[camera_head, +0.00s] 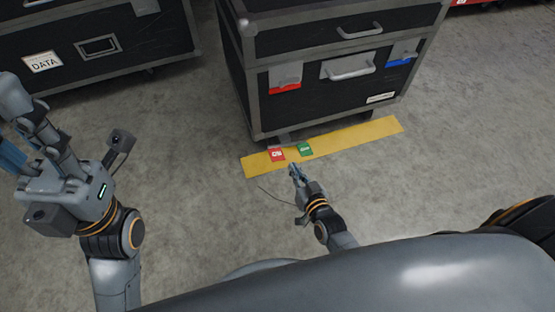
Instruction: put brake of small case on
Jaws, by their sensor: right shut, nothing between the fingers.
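The small case (320,60) is a black, grey-edged case at the top middle. Low on its near side are a red tab (277,154) and a green tab (305,150), side by side by the yellow floor strip. The lettering on the tabs is too small to read surely. My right gripper (293,170) is shut and empty, pointing at the tabs from just in front of them. Whether it touches either one is unclear. My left gripper (16,130) is raised at the left edge, away from the case; its fingertips are partly cut off, so its opening is unclear.
A larger black case (110,35) labelled DATA stands at the upper left. The small case's front has a red-edged latch (285,78), a blue-edged latch (402,53) and a grey handle (349,68). Yellow tape (370,133) lies before it. Bare concrete floor is free to the right.

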